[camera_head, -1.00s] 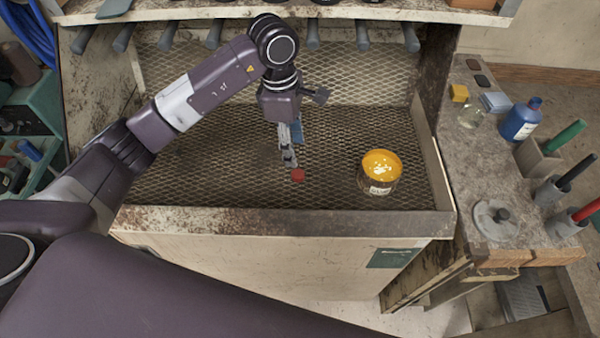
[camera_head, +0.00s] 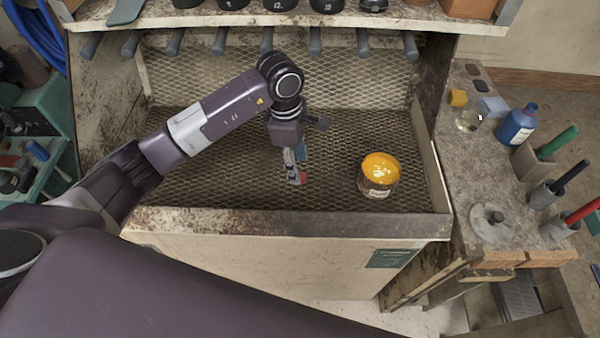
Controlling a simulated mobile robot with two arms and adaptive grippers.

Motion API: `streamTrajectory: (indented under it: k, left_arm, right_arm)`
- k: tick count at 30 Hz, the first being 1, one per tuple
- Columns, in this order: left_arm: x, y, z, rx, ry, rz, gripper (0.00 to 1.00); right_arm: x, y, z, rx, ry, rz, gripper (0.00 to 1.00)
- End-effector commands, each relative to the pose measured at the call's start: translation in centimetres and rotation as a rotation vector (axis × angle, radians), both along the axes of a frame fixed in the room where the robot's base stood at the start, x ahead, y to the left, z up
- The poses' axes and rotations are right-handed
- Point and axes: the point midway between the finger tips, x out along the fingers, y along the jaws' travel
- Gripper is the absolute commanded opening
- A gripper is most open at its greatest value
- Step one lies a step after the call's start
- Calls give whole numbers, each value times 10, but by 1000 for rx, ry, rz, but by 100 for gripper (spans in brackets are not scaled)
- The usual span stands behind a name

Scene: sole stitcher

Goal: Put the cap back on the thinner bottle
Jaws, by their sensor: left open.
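A blue bottle (camera_head: 517,125), which looks like the thinner bottle, stands upright on the right side counter. Its top is too small to make out clearly. My right gripper is out of view.
The can (camera_head: 378,178) stands on the mesh, right of the gripper. The bay's front ledge (camera_head: 290,222) rises nearer to me. On the right counter (camera_head: 460,165) are a small clear jar (camera_head: 468,119), a yellow block (camera_head: 458,98), a round grey lid (camera_head: 490,222) and holders with coloured handles.

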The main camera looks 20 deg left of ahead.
Motion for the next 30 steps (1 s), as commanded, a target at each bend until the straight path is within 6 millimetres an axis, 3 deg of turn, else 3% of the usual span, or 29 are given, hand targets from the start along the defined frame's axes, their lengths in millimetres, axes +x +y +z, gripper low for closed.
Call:
streamTrajectory:
  k: [2,7,18,26,30]
  left_arm:
    - [-5,-3,-7,-1,6,-1,44]
    - [-2,-4,-27,0,2,1,44]
    - [-2,-5,-30,-1,-1,-1,44]
    - [-2,-4,-30,0,-1,-1,16]
    - [-2,-4,-30,0,-1,-1,16]
  right_arm:
    - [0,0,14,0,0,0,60]
    - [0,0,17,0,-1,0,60]
    - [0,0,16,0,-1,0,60]
    - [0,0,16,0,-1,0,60]
    - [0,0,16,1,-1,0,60]
